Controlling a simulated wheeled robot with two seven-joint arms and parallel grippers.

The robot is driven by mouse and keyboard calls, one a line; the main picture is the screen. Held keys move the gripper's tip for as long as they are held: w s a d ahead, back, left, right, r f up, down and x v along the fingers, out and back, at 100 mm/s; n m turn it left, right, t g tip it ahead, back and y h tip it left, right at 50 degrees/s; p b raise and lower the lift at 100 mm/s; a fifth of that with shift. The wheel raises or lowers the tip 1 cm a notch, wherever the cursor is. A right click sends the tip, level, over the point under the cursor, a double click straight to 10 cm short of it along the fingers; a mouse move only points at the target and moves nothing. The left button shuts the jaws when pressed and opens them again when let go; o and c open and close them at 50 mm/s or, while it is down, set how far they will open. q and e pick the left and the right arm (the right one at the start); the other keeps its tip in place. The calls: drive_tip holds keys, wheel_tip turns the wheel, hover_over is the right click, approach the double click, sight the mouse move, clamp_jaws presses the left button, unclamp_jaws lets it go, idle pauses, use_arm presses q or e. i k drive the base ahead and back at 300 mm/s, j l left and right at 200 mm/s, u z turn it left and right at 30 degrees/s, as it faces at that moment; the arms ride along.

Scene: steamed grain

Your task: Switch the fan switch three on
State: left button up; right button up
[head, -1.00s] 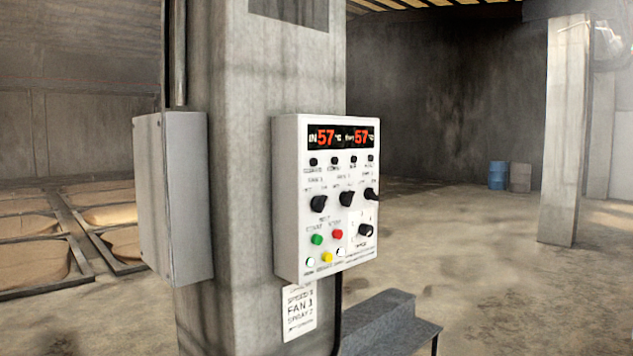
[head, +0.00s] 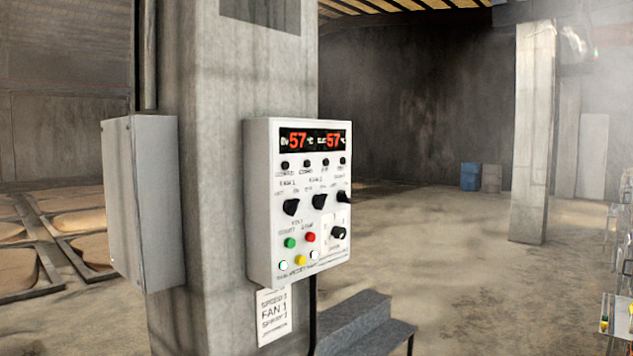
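A white control panel (head: 262,205) is mounted on a concrete pillar in the middle of the head view. Its red display (head: 312,140) reads 57 twice. Below a row of small black buttons are three black rotary switches in a row: a left one (head: 291,207), a middle one (head: 319,201) and a right one (head: 343,197). Their labels are too small to read surely, so I cannot tell which is fan three. Another black knob (head: 339,234) sits lower right, beside green and red buttons. Neither of my grippers is in view.
A grey box (head: 152,200) is on the pillar's left side. Grey steps (head: 365,325) stand at the pillar's foot. Metal equipment (head: 617,310) shows at the right edge. Floor between is clear.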

sight(342, 196)
drive_tip(key=i+l+u, duration=0.35)
drive_tip(key=i+l, duration=0.15)
drive_tip(key=i+l+u, duration=0.3)
drive_tip(key=i+l, duration=0.15)
drive_tip(key=l, duration=0.25)
drive_tip(key=i+l+u, duration=0.15)
drive_tip(key=l, duration=0.25)
drive_tip(key=i+l+u, duration=0.35)
drive_tip(key=l, duration=0.45)
drive_tip(key=i+l+u, duration=0.15)
drive_tip(key=l, duration=0.25)
